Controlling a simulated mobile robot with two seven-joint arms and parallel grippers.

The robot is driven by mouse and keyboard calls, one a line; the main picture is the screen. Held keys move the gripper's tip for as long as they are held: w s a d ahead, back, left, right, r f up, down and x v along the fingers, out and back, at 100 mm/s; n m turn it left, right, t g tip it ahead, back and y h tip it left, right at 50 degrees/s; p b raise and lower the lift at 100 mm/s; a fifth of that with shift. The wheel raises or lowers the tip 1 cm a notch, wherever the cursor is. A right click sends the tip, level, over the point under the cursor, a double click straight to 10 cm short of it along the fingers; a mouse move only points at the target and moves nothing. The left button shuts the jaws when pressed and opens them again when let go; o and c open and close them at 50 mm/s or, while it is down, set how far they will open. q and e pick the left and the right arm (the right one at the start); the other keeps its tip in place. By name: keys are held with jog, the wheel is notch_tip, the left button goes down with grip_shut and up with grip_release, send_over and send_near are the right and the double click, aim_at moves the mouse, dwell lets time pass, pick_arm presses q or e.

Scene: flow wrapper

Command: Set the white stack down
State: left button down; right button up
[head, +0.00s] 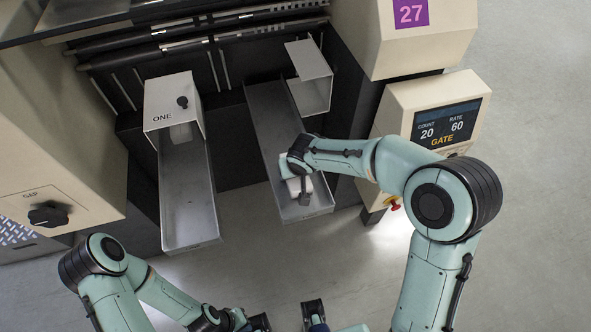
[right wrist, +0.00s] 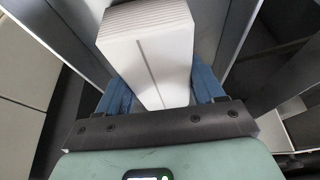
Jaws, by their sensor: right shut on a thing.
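The white stack (right wrist: 150,55) is a pale block with thin layered edges, held between the blue fingers of my right gripper (right wrist: 162,85). In the head view, the stack (head: 296,186) shows in part below my right wrist, over the front end of the right-hand metal chute (head: 270,125). I cannot tell whether it touches the chute floor. My right gripper's fingers are mostly hidden in the head view. My left gripper (head: 316,322) is at the bottom edge, away from the chutes; its fingers are mostly cut off.
A second metal chute (head: 186,205), marked ONE, stands to the left and its visible floor is empty. A control panel (head: 440,122) reading COUNT 20, RATE 60 and GATE stands right, with a red button (head: 395,207) below. Open floor lies in front of the chutes.

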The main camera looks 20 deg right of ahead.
jog(key=o, duration=1)
jog(key=shift+f, duration=0.1)
jog(key=p+v, duration=0.1)
jog(key=v, duration=1.1)
